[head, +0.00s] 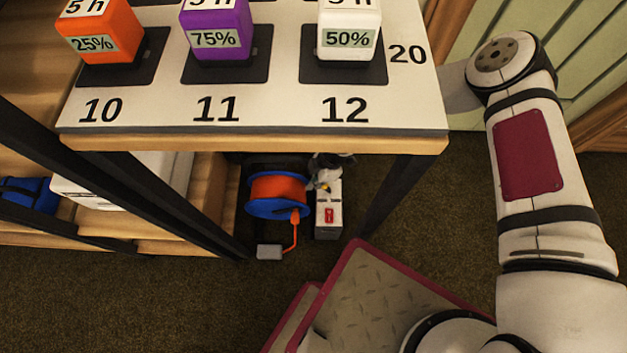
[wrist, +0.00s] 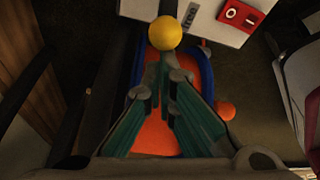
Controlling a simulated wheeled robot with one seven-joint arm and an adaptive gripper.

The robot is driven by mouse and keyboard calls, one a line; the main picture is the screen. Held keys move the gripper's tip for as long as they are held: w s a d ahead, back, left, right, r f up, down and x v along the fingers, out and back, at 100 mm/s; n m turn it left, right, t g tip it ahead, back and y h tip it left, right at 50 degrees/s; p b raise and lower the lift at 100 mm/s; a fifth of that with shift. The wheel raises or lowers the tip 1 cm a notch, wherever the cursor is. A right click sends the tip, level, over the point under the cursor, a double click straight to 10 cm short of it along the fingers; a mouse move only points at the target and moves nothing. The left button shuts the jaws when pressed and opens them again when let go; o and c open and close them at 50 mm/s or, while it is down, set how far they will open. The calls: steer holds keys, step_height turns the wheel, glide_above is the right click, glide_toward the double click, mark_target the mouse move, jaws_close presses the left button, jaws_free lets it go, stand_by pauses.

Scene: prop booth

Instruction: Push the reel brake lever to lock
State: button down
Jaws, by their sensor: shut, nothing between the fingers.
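The cable reel (head: 277,189) has orange cable between blue flanges and stands on the floor under the table. It also fills the middle of the wrist view (wrist: 156,138). The brake lever's yellow ball knob (wrist: 164,32) shows just beyond my fingertips, and as a small yellow spot in the head view (head: 326,188). The lever's shaft is hidden. A pale box (head: 329,218) beside the reel bears the word "free" in the wrist view. My gripper (wrist: 164,62) is shut and empty, its tips close to the knob; I cannot tell whether they touch.
An orange lead runs from the reel to a small grey block (head: 269,252) on the floor. The table (head: 250,142), carrying several coloured cubes, overhangs the reel. A dark table leg (head: 385,195) stands to the right.

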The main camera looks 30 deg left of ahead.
mark_target(325, 185)
steer(key=shift+w+d+r, duration=0.1)
steer(key=shift+d, duration=0.1)
steer(key=w+d+r+p, duration=0.1)
steer(key=p, duration=0.1)
steer(key=shift+d+p, duration=0.2)
steer(key=shift+p, duration=0.1)
steer(key=shift+w+d+r+p, duration=0.1)
steer(key=shift+w+d+p, duration=0.15)
steer(key=shift+d+p, duration=0.3)
steer(key=shift+r+p, duration=0.55)
steer(key=shift+r, duration=0.2)
